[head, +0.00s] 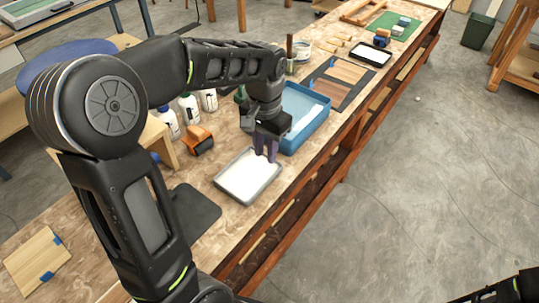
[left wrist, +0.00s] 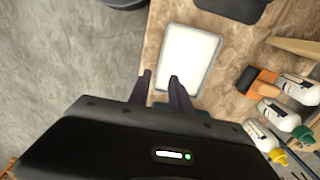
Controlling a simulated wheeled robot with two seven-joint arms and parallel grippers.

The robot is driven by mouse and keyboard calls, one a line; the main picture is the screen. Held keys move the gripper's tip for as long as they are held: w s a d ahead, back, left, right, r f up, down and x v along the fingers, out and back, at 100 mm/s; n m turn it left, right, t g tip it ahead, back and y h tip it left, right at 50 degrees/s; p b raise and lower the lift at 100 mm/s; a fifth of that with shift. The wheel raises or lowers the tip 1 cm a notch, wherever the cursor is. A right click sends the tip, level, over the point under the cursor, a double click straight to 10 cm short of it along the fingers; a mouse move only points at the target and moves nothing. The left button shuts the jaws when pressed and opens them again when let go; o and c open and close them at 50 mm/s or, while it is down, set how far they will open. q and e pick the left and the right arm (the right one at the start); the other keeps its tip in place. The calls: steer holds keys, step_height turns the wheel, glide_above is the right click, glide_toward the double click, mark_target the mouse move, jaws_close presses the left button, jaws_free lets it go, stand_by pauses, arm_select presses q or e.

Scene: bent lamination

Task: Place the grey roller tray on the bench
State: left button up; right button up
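The grey roller tray (head: 223,186), with a grey rim and a white inside, lies on the bench (head: 205,235) near its front edge. It also shows in the left wrist view (left wrist: 191,58). My left gripper (head: 266,150) is above the tray's far end, beside the blue tray, pointing down. In the left wrist view its two fingers (left wrist: 159,75) are apart, with the tray's side edge showing between them and one finger covering part of the tray. I cannot tell whether they touch it. Of my right arm only a dark part shows at the bottom right; its gripper is not seen.
A blue tray (head: 306,112) stands close behind the gripper. An orange-and-black block (head: 198,140) and several white bottles (head: 189,108) stand to the left. A dark mat (head: 190,212) lies nearer me. The floor (head: 410,190) right of the bench is clear.

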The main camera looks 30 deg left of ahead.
arm_select(q)
steer(key=shift+f, duration=0.1)
steer(key=shift+h, duration=0.4)
steer(key=d+f, duration=0.1)
steer(key=f, duration=0.1)
steer(key=d+f, duration=0.3)
steer(key=f, duration=0.2)
steer(key=shift+w+d, duration=0.2)
steer(key=shift+w, duration=0.15)
steer(key=s+d+f+h, duration=0.2)
steer(key=d+f, duration=0.6)
steer(key=f, duration=0.3)
steer(key=s+d+f+n+h, duration=0.1)
steer(key=s+d+f+n, duration=0.1)
steer(key=s+d+f, duration=0.9)
steer(key=s+f, duration=0.3)
steer(key=s, duration=0.1)
steer(key=shift+f+n+t, duration=0.3)
steer(key=shift+f+n, duration=0.1)
